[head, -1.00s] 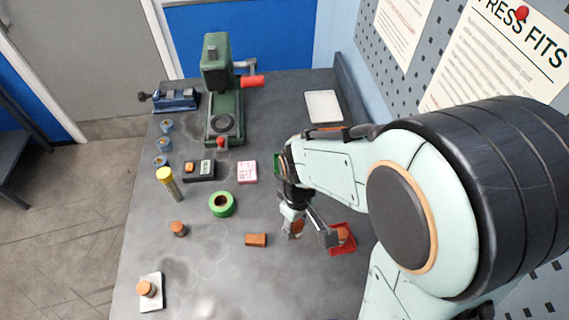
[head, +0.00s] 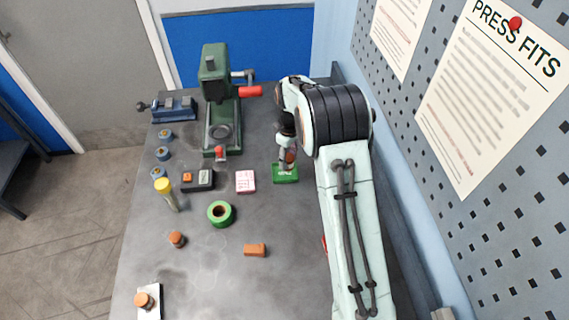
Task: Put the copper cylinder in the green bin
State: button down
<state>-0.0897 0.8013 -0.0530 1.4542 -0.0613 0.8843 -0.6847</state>
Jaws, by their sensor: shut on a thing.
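My gripper (head: 287,158) is at the right side of the bench, right over the green bin (head: 286,179). It is shut on a small copper-coloured piece (head: 291,155), which looks like the copper cylinder, though the fingers and its small size hide its exact shape. The green bin is a low, open tray with a label on its front wall. The gripper covers part of its opening, and I cannot tell how far the piece is above its floor.
Copper-coloured pieces stand at front left (head: 177,239) and on a white plate (head: 151,312); a copper block (head: 255,250) lies mid-bench. A green tape roll (head: 220,213), pink note pad (head: 245,181) and green press (head: 220,110) are left of the bin. My arm mostly hides the red bin (head: 325,243).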

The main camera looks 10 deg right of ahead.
send_over(285, 173)
notch_tip(285, 173, down, 5)
jog(key=shift+s+f, duration=0.1)
jog(key=shift+f, duration=1.65)
jog(key=shift+f, duration=0.15)
jog(key=c, duration=0.8)
grip_release()
